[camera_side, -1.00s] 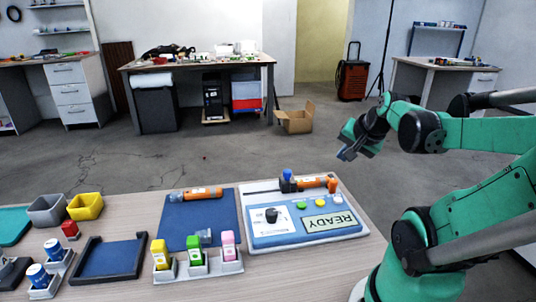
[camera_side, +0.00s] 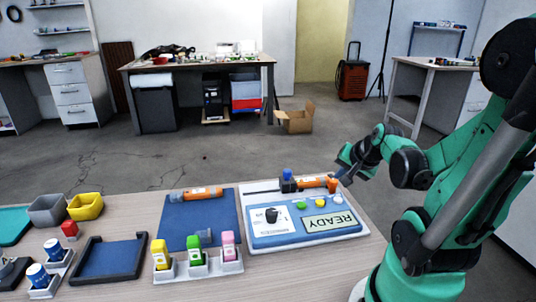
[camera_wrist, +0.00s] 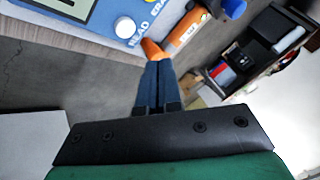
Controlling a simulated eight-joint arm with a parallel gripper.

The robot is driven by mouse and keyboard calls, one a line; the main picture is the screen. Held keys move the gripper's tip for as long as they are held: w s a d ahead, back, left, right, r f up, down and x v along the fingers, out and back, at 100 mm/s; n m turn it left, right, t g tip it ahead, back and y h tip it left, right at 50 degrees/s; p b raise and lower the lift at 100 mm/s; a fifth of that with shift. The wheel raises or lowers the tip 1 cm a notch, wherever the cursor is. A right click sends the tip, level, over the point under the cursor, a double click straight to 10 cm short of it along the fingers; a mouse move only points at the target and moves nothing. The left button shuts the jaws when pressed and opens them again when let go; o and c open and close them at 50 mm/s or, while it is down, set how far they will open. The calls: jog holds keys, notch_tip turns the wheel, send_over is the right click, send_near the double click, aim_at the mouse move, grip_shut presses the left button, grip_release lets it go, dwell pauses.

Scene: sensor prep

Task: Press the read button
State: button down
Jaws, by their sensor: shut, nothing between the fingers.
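The blue control panel (camera_side: 280,236) with its READY display (camera_side: 331,223) lies at the right of the table. It carries a green button (camera_side: 300,205), a yellow button (camera_side: 320,203) and a white button (camera_side: 337,198). In the wrist view the white button (camera_wrist: 125,27) is at the upper left, with the word READ printed beside it. My gripper (camera_side: 343,177) is shut and empty, above and a little behind the white button in the side view. In the wrist view its fingertips (camera_wrist: 158,65) are together, apart from the button.
An orange-handled tool (camera_side: 316,183) with a blue knob (camera_side: 287,174) lies along the panel's back edge, close to my fingers. An orange cylinder (camera_side: 203,192) lies on the blue mat (camera_side: 185,222). Colored bottles (camera_side: 194,250) stand in a front rack.

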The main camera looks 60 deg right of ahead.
jog(key=shift+f, duration=1.75)
dwell(1.2)
jog(key=shift+r, duration=2.5)
jog(key=w+a+r+n+y, duration=0.1)
jog(key=w+a+n, duration=0.1)
jog(key=a+n, duration=0.3)
jog(key=w+a+r+n+t+y, duration=0.1)
jog(key=w+a+n+y, duration=0.1)
jog(key=a+n, duration=0.4)
jog(key=w+a+r+n+y, duration=0.1)
jog(key=w+a+n, duration=0.3)
jog(key=a, duration=0.6)
jog(key=shift+w+a+r+n+y, duration=0.15)
jog(key=shift+a+r+n+y, duration=0.2)
jog(key=shift+n, duration=0.55)
